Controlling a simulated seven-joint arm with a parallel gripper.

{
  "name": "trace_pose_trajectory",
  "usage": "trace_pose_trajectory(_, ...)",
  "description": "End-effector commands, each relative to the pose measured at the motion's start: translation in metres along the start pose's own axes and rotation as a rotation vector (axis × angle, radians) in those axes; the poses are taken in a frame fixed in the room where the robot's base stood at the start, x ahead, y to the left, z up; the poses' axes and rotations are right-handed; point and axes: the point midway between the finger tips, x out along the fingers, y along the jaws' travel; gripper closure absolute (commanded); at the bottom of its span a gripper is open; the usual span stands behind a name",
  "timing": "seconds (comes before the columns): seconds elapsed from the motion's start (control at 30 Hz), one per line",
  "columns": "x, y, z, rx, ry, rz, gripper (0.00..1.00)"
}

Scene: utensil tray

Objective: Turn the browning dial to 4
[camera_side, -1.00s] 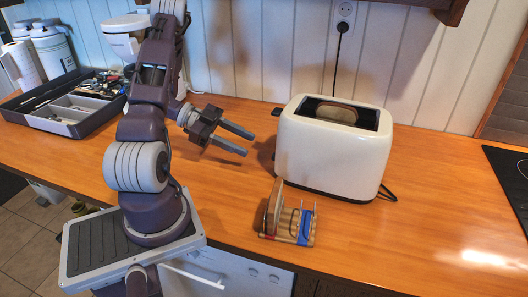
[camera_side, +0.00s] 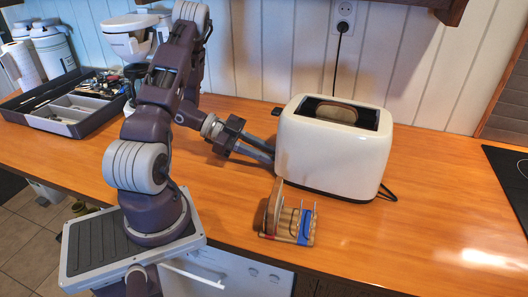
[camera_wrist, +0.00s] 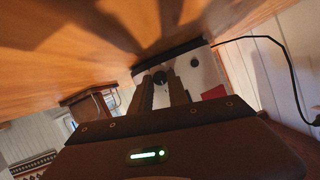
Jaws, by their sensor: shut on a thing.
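The white toaster (camera_side: 328,158) stands on the wooden counter, with a slice of bread (camera_side: 337,113) showing in its top slot. My gripper (camera_side: 273,155) reaches the toaster's left end in the side view. In the wrist view, the toaster's end face (camera_wrist: 207,76) is ahead, and the round dark browning dial (camera_wrist: 160,77) sits between my two fingertips. My gripper is shut on the dial. The fingers partly cover it, and its number marks and setting cannot be read. The side view hides the dial.
A small toast rack (camera_side: 300,238) with a slice in it stands in front of the toaster; it also shows in the wrist view (camera_wrist: 92,97). A utensil tray (camera_side: 72,128) is at the far left. A black cord (camera_side: 339,60) runs up to the wall socket. The counter right of the toaster is clear.

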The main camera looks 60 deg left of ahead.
Motion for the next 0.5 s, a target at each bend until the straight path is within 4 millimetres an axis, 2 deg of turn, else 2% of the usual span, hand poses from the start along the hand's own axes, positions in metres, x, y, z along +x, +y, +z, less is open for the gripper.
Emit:
trace_pose_trajectory(0.27,-0.0004,0.0,-0.0003,0.041,0.006,-0.022,1.0)
trace_pose_trajectory(0.5,-0.0003,0.0019,0.0006,0.176,0.019,-0.083,1.0)
